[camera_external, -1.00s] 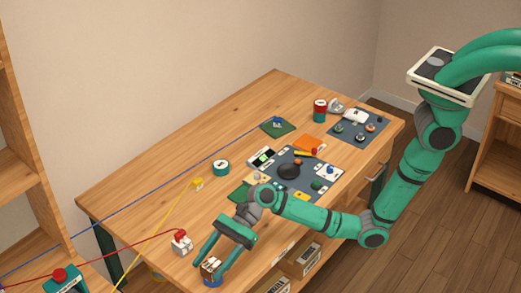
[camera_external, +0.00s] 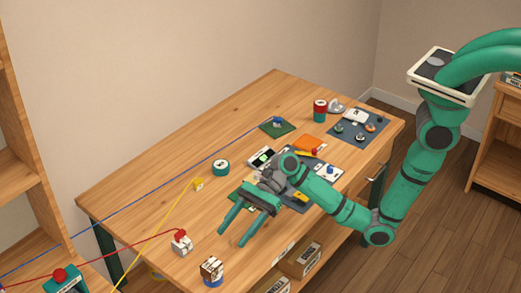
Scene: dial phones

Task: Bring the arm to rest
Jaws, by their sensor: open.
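My green arm reaches in from the right over the wooden workbench (camera_external: 150,185). My gripper (camera_external: 231,237) is open, with its two green fingers apart and nothing visible between them. It hangs above the front part of the bench, pointing to the lower left. A small brown and white block-like object on a blue base (camera_external: 212,271) stands near the bench's front edge, apart from the fingers and below them. My wrist hides part of the dark mat and some of the small parts on it.
A white piece with a red plug (camera_external: 181,242) and a yellow plug (camera_external: 198,184) end cables running left. A teal roll (camera_external: 221,167), a red can (camera_external: 320,110) and a second mat (camera_external: 350,128) with small parts stand farther back.

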